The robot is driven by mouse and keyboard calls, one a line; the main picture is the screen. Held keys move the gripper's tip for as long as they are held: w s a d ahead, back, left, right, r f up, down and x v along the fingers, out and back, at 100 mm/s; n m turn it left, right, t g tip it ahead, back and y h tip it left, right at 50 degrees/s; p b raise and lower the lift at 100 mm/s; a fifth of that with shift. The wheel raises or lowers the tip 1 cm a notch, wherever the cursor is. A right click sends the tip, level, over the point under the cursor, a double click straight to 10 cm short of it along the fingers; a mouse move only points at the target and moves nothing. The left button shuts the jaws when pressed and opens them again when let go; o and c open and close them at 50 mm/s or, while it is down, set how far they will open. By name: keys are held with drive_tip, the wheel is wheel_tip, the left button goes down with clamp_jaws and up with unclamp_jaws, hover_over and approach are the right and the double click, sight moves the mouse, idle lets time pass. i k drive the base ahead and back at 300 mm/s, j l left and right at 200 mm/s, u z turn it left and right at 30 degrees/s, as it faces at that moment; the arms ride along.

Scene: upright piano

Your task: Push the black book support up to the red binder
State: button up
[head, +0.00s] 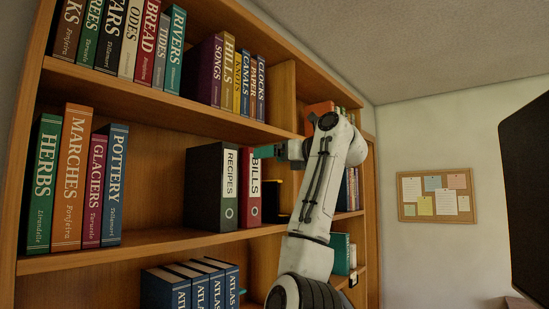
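The red binder (250,205), labelled BILLS, stands upright on the middle shelf against a black binder (212,185) labelled RECIPES. A dark upright shape that looks like the black book support (271,200) shows just right of the red binder. Its right part is hidden behind my arm, and I cannot tell whether it touches the binder. My gripper (272,151) points left in front of the shelf, above the dark shape and near the red binder's top. A teal patch shows at its tip. I cannot make out whether its fingers are open or shut.
Several books, including HERBS (42,185) and POTTERY (111,185), stand at the left of this shelf, with bare shelf (155,240) before the binders. The shelf above (150,98) holds more books. A vertical divider (282,95) stands there. ATLAS volumes (190,287) stand below.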

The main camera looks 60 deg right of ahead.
sight(269, 208)
drive_tip(key=z, duration=1.3)
